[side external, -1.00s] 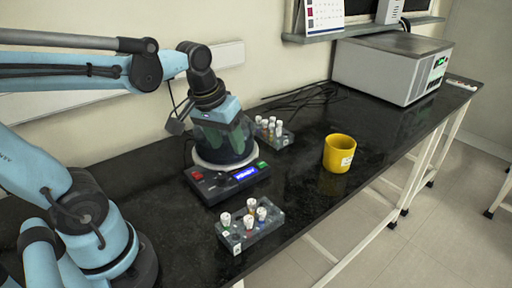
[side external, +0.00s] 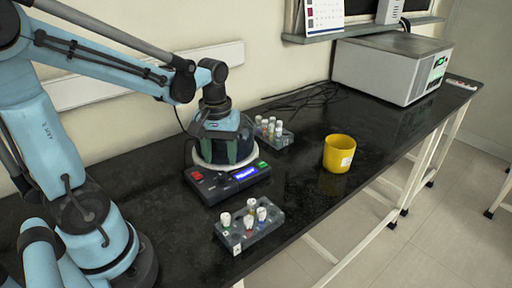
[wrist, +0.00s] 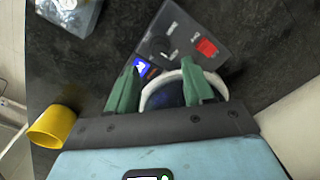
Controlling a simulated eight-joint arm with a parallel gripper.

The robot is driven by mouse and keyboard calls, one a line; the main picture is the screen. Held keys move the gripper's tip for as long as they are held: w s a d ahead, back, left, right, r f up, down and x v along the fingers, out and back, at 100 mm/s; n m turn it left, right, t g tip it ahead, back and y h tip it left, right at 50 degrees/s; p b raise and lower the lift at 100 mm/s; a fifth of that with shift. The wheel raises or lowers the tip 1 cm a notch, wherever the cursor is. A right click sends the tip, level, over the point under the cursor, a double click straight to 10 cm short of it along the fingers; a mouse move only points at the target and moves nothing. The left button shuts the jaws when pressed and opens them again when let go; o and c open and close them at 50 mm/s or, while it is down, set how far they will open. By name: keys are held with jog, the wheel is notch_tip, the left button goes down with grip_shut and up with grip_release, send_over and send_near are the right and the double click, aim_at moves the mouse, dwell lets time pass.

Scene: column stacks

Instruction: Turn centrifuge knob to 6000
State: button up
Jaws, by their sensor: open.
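The centrifuge (side external: 224,184) stands on the black bench, with a dark control panel in front, a red button (side external: 197,176), a lit blue display (side external: 245,173) and a green button (side external: 263,165). In the wrist view the panel shows at the top, with the red button (wrist: 206,47), part of the blue display (wrist: 140,66) and a dark round knob (wrist: 158,46). The number on the display is too small to read. My gripper (wrist: 160,68) is open, its green fingers apart over the white-rimmed round bowl, short of the knob. In the side view my gripper (side external: 228,148) is at the bowl.
A tube rack (side external: 250,226) stands in front of the centrifuge and another (side external: 272,133) behind it. A yellow mug (side external: 338,154) stands to the right. A large grey machine (side external: 388,66) sits at the far end. Cables lie behind. Bench is clear around the mug.

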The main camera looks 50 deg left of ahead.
aim_at(222, 175)
jog(key=shift+f, duration=2.85)
grip_shut()
